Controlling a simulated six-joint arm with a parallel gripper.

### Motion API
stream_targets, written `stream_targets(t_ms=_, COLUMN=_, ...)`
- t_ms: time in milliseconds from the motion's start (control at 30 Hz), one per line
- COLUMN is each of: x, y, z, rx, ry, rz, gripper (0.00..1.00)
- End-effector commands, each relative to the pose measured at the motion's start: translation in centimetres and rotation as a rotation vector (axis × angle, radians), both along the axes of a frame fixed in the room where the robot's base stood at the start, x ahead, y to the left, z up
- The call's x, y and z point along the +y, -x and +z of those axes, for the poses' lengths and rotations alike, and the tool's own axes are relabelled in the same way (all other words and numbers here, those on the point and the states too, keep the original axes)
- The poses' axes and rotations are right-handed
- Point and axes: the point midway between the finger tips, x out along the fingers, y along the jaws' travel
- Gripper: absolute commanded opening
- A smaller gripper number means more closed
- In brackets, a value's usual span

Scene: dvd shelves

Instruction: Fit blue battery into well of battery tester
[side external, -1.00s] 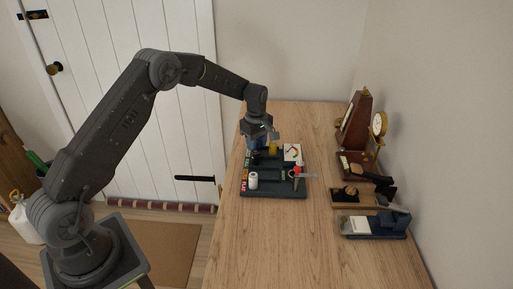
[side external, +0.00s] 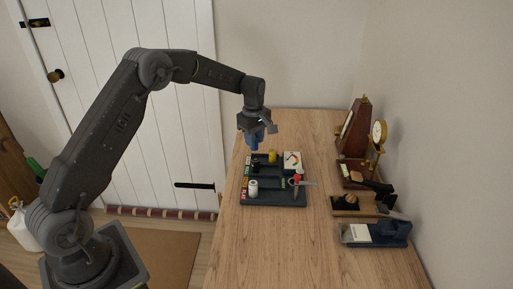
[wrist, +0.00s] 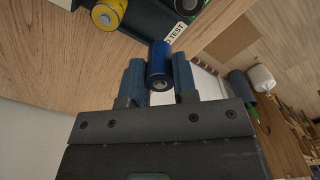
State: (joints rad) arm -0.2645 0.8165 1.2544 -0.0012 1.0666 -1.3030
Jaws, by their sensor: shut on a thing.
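The blue battery (wrist: 159,66) is gripped between both fingers of my gripper (wrist: 159,72) in the wrist view, with its end standing out past them. In the side view my gripper (side external: 254,144) holds it above the back left of the dark battery tester (side external: 275,199), apart from the tray. The tester's white dial panel (side external: 292,158) stands at its back right. A yellow battery (side external: 272,156), a black one (side external: 255,166) and a white one (side external: 253,187) stand on the tester. The target well cannot be made out.
A red-topped tool (side external: 297,178) lies at the tester's right. The table's left edge is close to the tester.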

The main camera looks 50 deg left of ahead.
Motion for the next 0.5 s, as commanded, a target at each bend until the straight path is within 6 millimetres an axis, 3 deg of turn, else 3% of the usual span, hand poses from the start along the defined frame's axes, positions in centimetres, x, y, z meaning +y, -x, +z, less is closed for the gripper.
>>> stream_targets(t_ms=200, x=4.2, y=3.5, z=3.1, rx=0.001, ry=-0.001, rz=0.008, gripper=0.03)
stream_targets(t_ms=500, x=7.7, y=6.5, z=5.7, rx=0.003, ry=-0.001, rz=0.004, gripper=0.03)
